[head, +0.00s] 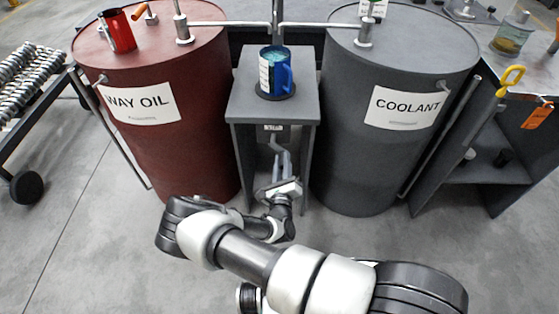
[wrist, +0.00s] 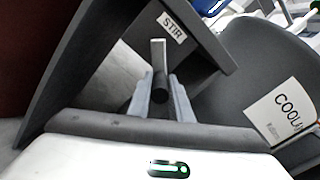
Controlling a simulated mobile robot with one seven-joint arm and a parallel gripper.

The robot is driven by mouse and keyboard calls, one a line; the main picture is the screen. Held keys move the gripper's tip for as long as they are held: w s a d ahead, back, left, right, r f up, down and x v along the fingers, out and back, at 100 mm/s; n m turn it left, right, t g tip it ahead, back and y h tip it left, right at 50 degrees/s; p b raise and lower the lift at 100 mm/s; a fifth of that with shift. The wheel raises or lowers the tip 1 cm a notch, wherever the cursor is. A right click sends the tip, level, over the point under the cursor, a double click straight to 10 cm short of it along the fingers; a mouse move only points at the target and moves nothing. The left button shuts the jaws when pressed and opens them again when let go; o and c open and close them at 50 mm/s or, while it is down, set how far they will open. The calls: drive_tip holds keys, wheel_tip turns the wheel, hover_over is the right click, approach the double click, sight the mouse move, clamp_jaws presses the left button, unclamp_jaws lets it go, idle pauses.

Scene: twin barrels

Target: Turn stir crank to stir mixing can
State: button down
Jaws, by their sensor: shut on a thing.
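The mixing can (head: 290,79), a blue mug-like vessel with pale contents and a white label, stands upright on a dark round pad on the grey stand (head: 303,104). The stir crank (head: 275,143) is a grey bent arm below the stand's top, under a small STIR label that also shows in the wrist view (wrist: 172,27). In the wrist view the crank's pale arm (wrist: 158,52) ends in a dark knob (wrist: 160,82). My gripper (wrist: 161,87) is shut on this knob, one finger on each side. In the head view my gripper (head: 281,160) reaches between the stand's legs.
A red WAY OIL barrel (head: 190,120) stands left of the stand and a grey COOLANT barrel (head: 350,150) right of it, both close. A red can (head: 122,32) sits on the red barrel. A bench (head: 480,172) stands at right. The floor in front at left is clear.

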drive_tip(key=n, duration=0.2)
drive_tip(key=r+n+p, duration=0.1)
drive_tip(key=n, duration=0.1)
drive_tip(key=d+r+n+p, duration=0.1)
drive_tip(key=shift+r+n, duration=0.15)
drive_tip(key=shift+n, duration=0.25)
drive_tip(key=shift+d+r+n+p, duration=0.1)
drive_tip(key=shift+r+n+p, duration=0.35)
drive_tip(key=shift+n, duration=1)
drive_tip(key=shift+r+n+p, duration=0.25)
drive_tip(key=shift+r+n, duration=0.4)
drive_tip(key=shift+n, duration=0.8)
drive_tip(key=c, duration=1.6)
unclamp_jaws()
drive_tip(key=shift+s, duration=0.1)
drive_tip(key=s, duration=0.5)
drive_tip(key=s+p, duration=0.1)
drive_tip(key=s, duration=0.5)
drive_tip(key=s+p, duration=0.1)
drive_tip(key=s, duration=0.5)
drive_tip(key=shift+s+a, duration=0.2)
drive_tip(key=shift+a, duration=0.15)
